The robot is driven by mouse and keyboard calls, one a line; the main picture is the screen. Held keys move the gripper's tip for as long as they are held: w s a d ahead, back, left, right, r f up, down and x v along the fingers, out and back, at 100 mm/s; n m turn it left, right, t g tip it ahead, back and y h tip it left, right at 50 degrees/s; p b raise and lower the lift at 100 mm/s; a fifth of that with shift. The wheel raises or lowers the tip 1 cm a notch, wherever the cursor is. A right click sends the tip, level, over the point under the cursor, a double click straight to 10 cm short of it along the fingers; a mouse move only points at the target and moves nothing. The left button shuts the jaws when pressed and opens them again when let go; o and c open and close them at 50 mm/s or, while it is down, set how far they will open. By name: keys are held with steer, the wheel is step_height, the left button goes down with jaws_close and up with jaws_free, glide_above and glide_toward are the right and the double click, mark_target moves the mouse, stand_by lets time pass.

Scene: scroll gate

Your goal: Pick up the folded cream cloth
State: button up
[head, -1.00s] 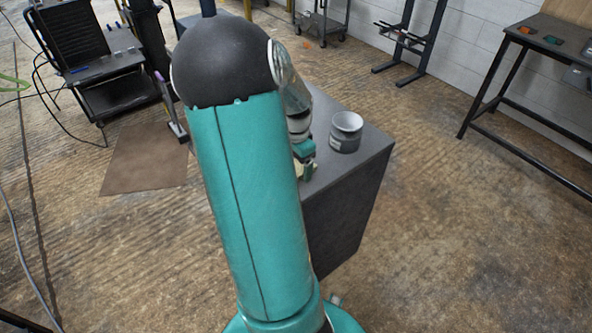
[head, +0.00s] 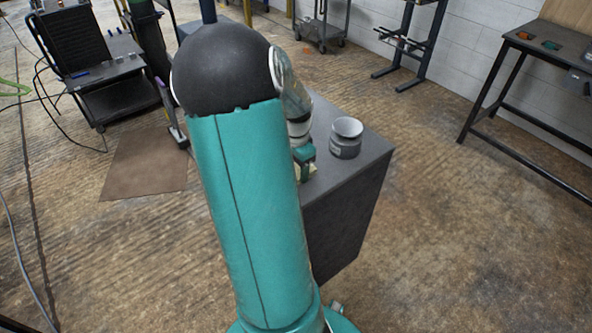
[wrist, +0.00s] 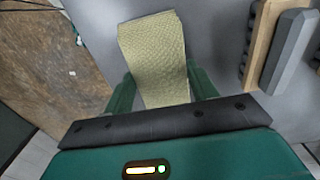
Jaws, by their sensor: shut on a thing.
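The folded cream cloth (wrist: 153,48) is between the two green fingers of my gripper (wrist: 160,84) in the wrist view. Its far end sticks out beyond the fingertips over the grey top. My gripper is shut on it. In the head view my gripper (head: 304,154) is low over the left part of the grey stand, and a small pale bit of the cloth (head: 313,170) shows below it. My arm hides the rest. I cannot tell whether the cloth still touches the top.
The grey stand (head: 352,176) has a grey tin (head: 345,139) on it, right of my gripper. In the wrist view a grey block with a wooden strip (wrist: 288,48) lies to the right. A brown mat (head: 147,165) lies on the floor at left. Floor to the right is open.

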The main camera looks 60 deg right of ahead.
steer(key=d+r, duration=0.1)
steer(key=r, duration=0.1)
steer(key=s+d+r, duration=0.1)
steer(key=d+r, duration=0.1)
steer(key=r, duration=0.1)
steer(key=s+d+r, duration=0.1)
steer(key=r, duration=0.2)
steer(key=shift+s+d+r, duration=0.1)
steer(key=shift+s+d, duration=0.15)
steer(key=shift+d, duration=0.05)
steer(key=s+d+r, duration=0.3)
steer(key=s+d, duration=0.1)
steer(key=d, duration=0.3)
steer(key=shift+d+r, duration=0.4)
steer(key=o, duration=0.4)
steer(key=c, duration=0.3)
steer(key=shift+a+f, duration=0.1)
